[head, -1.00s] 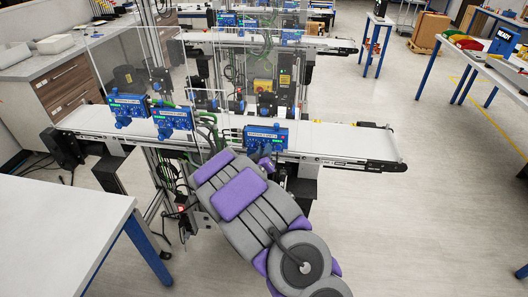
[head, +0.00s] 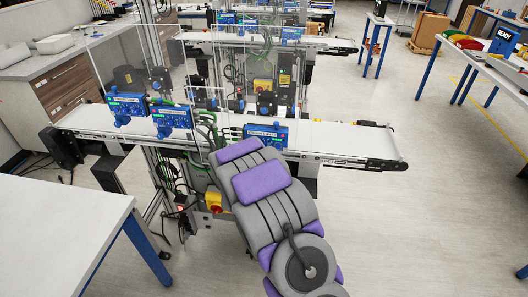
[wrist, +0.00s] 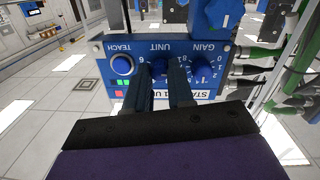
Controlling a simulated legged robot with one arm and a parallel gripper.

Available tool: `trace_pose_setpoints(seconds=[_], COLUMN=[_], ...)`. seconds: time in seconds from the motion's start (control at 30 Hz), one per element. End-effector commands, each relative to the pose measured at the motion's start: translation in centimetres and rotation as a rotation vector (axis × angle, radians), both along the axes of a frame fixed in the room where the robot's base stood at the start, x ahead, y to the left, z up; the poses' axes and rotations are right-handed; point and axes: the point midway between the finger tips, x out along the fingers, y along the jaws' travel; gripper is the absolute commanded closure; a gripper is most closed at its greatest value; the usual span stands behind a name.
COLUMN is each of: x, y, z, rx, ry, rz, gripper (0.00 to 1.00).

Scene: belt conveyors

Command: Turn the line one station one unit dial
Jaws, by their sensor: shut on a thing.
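In the wrist view a blue control box (wrist: 210,85) appears upside down, with a TEACH button (wrist: 122,64), a UNIT dial (wrist: 158,66) and a GAIN dial (wrist: 205,73). Part of its label reads "STA 1". My gripper (wrist: 159,75) has its two dark fingers closed around the UNIT dial, which is mostly hidden between them. The dial's pointer cannot be read. In the head view my arm hides the gripper. Blue boxes there stand along the near conveyor (head: 345,137): two at left (head: 127,105) (head: 173,119) and one beside my arm (head: 266,134).
A white table (head: 60,235) stands at the near left. A red and yellow switch (head: 213,202) sits below the conveyor, close left of my arm. Green cables (wrist: 262,55) run beside the control box.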

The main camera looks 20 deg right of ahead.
Motion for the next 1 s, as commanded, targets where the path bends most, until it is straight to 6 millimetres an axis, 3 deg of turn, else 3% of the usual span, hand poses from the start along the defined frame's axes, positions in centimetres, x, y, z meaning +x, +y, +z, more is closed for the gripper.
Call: trace_pose_setpoints(seconds=[0.4,1.0], x=[0.02,-0.01], y=[0.08,0.02], z=[-0.05,0.04], rx=[0.231,0.3], ry=[-0.155,-0.202], rz=[0.002,0.001], gripper=[1.0,1.0])
